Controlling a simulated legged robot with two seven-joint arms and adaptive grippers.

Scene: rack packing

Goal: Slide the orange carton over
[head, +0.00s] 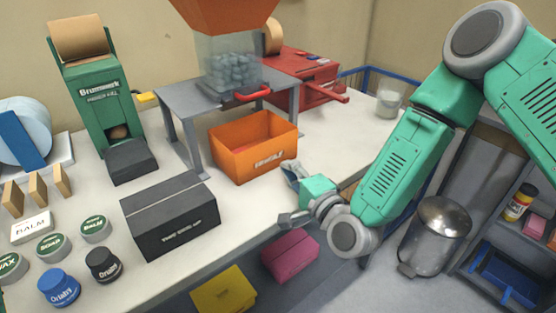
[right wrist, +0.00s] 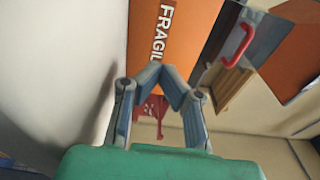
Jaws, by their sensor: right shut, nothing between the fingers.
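The orange carton (head: 253,147) is an open-topped box with a white label on its front, standing on the white bench before the grey stand. In the right wrist view, the carton (right wrist: 178,28) shows its orange side with the word FRAGILE, beyond my fingers. My right gripper (head: 290,172) is shut and empty, to the right of the carton's front corner near the bench's front edge. Its blue-grey fingers also show in the right wrist view (right wrist: 158,76). I cannot tell whether they touch the carton; a small gap seems to show. My left gripper is not in view.
A black carton (head: 170,215) stands left of the orange one. The grey stand (head: 222,92) with a hopper is behind. Yellow (head: 224,293) and pink (head: 290,256) boxes are below the bench edge.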

